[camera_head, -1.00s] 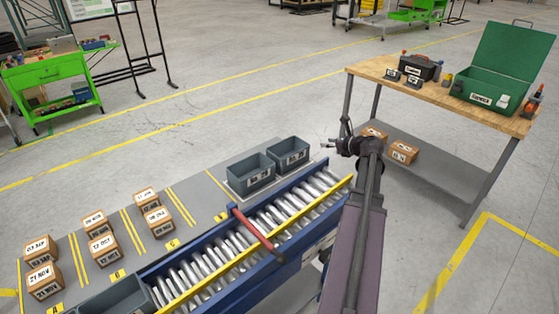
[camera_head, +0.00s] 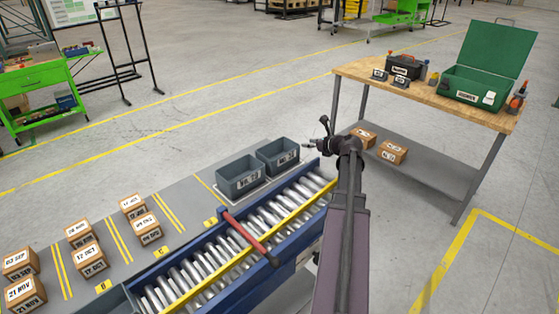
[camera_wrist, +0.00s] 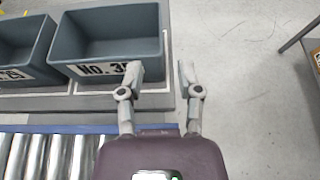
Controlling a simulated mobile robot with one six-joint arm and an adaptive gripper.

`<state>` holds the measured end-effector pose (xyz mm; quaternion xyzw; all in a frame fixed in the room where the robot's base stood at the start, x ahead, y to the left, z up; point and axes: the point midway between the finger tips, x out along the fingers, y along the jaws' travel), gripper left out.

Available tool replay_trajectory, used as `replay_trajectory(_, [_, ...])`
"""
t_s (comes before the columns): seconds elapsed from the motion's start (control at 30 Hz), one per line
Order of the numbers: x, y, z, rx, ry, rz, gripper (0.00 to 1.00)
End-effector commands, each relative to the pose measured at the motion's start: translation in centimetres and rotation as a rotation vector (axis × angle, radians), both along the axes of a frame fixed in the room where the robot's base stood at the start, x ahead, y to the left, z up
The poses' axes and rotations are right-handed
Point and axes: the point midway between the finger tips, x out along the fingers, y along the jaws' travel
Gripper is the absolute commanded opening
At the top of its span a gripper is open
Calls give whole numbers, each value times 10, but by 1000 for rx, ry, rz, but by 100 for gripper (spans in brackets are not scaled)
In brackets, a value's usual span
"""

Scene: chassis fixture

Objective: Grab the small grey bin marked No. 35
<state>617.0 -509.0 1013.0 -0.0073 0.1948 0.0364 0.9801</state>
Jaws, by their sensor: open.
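A small grey bin (camera_head: 278,160) stands at the right end of the grey strip beside the roller conveyor. In the wrist view this bin (camera_wrist: 112,47) fills the upper left; its label reads "NO. 3" with the last digit partly hidden by a finger. It looks empty and upright. A second grey bin (camera_head: 240,182) stands just left of it, also in the wrist view (camera_wrist: 22,45); its label is cut off there. My gripper (camera_head: 309,145) is open and empty, to the right of the nearer bin. In the wrist view my fingers (camera_wrist: 160,75) are spread near that bin's front right corner.
The roller conveyor (camera_head: 255,235) with blue sides and a red bar (camera_head: 248,240) runs in front of the bins. Several labelled cartons (camera_head: 85,262) stand to the left. A workbench (camera_head: 430,88) stands to the right. Floor right of the bins is clear.

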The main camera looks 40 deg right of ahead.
Motion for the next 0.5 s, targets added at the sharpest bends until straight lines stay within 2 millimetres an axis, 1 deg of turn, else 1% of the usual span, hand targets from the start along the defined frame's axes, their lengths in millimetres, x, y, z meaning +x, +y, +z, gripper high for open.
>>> replay_trajectory(0.03, [9,-1,-7,-1,0,1,46])
replay_trajectory(0.2, [31,1,-15,0,1,1,46])
replay_trajectory(0.33, [41,3,-18,-1,1,1,46])
replay_trajectory(0.5, [44,4,-18,0,0,0,46])
